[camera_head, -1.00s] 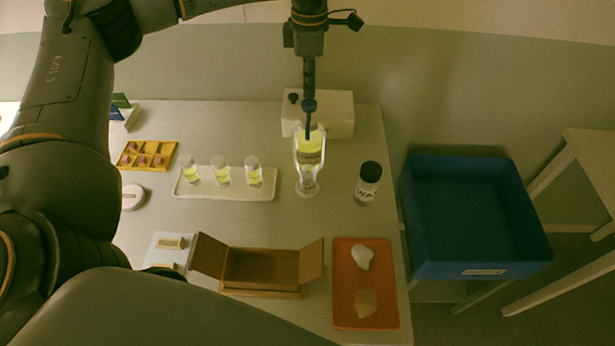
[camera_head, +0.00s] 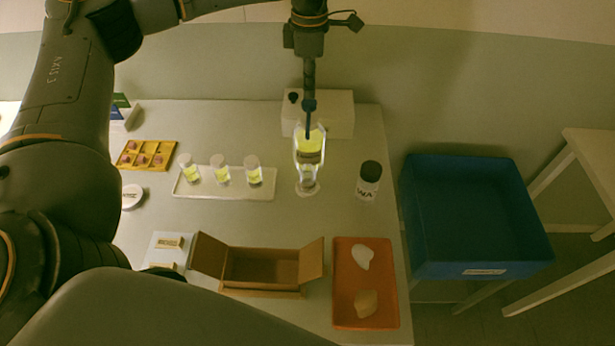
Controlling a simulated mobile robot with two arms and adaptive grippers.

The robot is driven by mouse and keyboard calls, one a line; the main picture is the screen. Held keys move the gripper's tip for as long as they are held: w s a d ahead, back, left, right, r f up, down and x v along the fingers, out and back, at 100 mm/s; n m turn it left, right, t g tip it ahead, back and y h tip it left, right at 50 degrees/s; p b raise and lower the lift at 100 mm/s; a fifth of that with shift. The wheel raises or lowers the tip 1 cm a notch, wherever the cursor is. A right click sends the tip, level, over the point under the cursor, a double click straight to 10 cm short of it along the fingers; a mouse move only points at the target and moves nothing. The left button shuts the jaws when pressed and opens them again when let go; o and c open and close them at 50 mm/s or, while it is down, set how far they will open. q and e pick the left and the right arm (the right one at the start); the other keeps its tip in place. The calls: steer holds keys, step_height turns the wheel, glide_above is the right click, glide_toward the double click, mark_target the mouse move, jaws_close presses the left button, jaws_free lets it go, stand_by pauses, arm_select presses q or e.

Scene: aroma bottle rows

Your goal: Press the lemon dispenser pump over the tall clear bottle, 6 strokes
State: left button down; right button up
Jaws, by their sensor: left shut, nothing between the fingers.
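The lemon dispenser (camera_head: 311,143) holds yellow liquid, has a brownish label and stands near the back middle of the table. A dark blue pump head (camera_head: 309,104) tops it. Clear glass (camera_head: 306,180) shows below and around the yellow part; I cannot clearly separate the tall clear bottle from the dispenser. My left gripper (camera_head: 309,88) comes down from above, shut and empty, with its tips at the pump head. I cannot tell whether they touch it. My right gripper is not in view.
A pale block (camera_head: 335,115) stands just behind. Three small yellow-filled vials share a white tray (camera_head: 225,196) to the left. A black-capped bottle (camera_head: 367,190) stands to the right. An open brown box (camera_head: 262,268), orange tray (camera_head: 341,315) and blue crate (camera_head: 480,270) are nearer.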

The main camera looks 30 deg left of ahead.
mark_target(309, 101)
arm_select(q)
steer(key=shift+f+b, duration=0.95)
steer(key=shift+f, duration=0.7)
steer(key=shift+r, duration=0.2)
steer(key=shift+r+p, duration=1.15)
steer(key=shift+r, duration=0.4)
steer(key=shift+f, duration=0.1)
